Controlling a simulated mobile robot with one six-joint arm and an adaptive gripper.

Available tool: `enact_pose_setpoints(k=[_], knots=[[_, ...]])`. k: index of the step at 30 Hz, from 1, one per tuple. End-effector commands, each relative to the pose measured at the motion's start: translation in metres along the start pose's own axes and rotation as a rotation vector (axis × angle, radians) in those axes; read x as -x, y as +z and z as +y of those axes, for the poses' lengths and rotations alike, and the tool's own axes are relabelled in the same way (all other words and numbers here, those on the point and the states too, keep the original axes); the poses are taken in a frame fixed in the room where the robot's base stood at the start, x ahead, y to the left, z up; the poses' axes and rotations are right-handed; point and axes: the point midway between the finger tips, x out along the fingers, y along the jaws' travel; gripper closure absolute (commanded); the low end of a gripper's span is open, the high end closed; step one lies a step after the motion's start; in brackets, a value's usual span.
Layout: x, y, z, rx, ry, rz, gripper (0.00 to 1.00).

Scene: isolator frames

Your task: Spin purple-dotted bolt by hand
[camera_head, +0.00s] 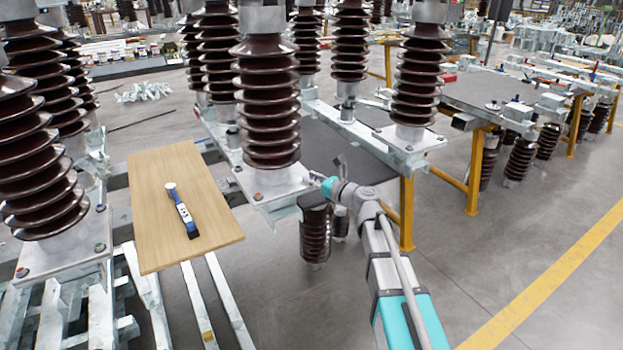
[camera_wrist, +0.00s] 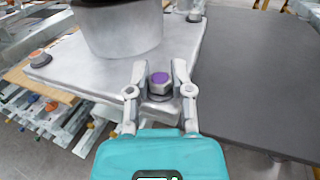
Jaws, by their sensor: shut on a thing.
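The purple-dotted bolt (camera_wrist: 159,78) sits at the near corner of a grey metal base plate (camera_wrist: 110,70) in the wrist view. Its hex head carries a purple dot on top. My gripper (camera_wrist: 159,84) has one finger on each side of the bolt head and is shut on it. In the head view my gripper (camera_head: 322,181) is at the plate's right corner, under the brown ribbed insulator (camera_head: 267,90). The bolt itself is too small to make out there.
An orange-dotted bolt (camera_wrist: 38,56) sits at the plate's left corner, and another bolt (camera_wrist: 194,15) at the far corner. A blue-and-white tool (camera_head: 182,213) lies on a wooden board (camera_head: 150,250). A dark grey tabletop (camera_wrist: 260,80) lies right of the plate.

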Motion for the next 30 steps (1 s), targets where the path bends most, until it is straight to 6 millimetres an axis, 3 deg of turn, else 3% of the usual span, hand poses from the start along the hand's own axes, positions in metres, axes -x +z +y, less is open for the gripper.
enact_pose_setpoints(k=[30], knots=[[-0.0023,0.0001,0.0024,0.0,-0.741,0.0,1.0]])
